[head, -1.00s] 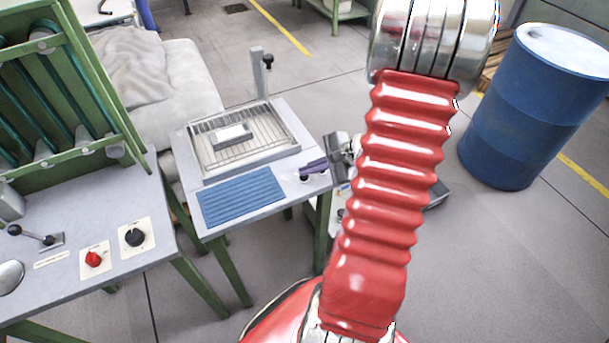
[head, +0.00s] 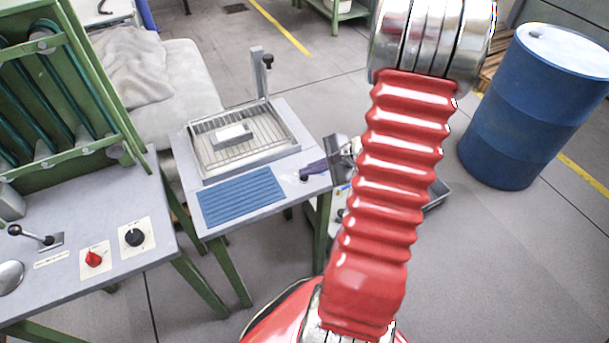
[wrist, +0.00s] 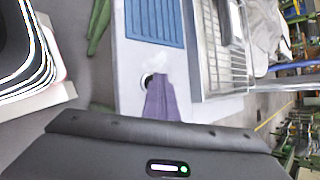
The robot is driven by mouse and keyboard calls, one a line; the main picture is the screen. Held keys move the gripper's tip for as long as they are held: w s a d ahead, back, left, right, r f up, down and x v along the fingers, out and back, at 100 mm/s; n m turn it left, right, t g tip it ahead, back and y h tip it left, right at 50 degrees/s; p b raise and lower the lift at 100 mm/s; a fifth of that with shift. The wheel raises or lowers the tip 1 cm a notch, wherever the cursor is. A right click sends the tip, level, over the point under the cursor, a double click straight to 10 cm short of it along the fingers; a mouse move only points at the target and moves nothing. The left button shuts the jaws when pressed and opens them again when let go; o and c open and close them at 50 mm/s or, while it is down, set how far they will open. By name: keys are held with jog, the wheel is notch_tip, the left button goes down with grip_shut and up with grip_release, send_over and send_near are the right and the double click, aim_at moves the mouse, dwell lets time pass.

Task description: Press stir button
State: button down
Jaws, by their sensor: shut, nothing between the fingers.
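A small round black button (head: 303,178) sits on the grey top of the small table, right of the blue ribbed mat. In the wrist view the button (wrist: 146,81) shows as a dark disc with a pale ring, partly hidden by my fingers. My gripper (head: 306,174), with purple fingers, is shut and empty. Its fingertips are at the button in the head view. In the wrist view my gripper (wrist: 159,77) overlaps the button's right side. I cannot tell whether it touches the button. I see no readable label on it.
The blue mat (head: 242,197) and a metal tray with a wire grid (head: 205,172) share the small table (head: 215,229). A metal post (head: 259,75) stands behind the tray. A control bench (head: 150,262) with a red knob (head: 93,258) and black knob (head: 135,237) is at left. A blue drum (head: 520,120) stands right.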

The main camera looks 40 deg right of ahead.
aim_at(308, 180)
jog(key=shift+r, duration=0.5)
notch_tip(308, 180, up, 6)
jog(key=shift+f, duration=0.15)
dwell(0.6)
dwell(0.5)
jog(key=s, duration=0.1)
jog(key=s+a+f+n+g, duration=0.1)
jog(key=s+a+n+g, duration=0.1)
jog(key=shift+s+a+f+y, duration=0.15)
jog(key=shift+s+f+y, duration=0.15)
jog(key=shift+f, duration=0.05)
jog(key=s+a+r+n+h, duration=0.2)
jog(key=a+r+n, duration=0.7)
jog(key=a, duration=0.3)
jog(key=s+a+r+n+h, duration=0.2)
jog(key=s+a+r+n, duration=0.1)
jog(key=a+r+n, duration=0.7)
jog(key=a+n, duration=0.1)
jog(key=a, duration=0.2)
jog(key=shift+s+a+g, duration=0.25)
jog(key=shift+g, duration=0.15)
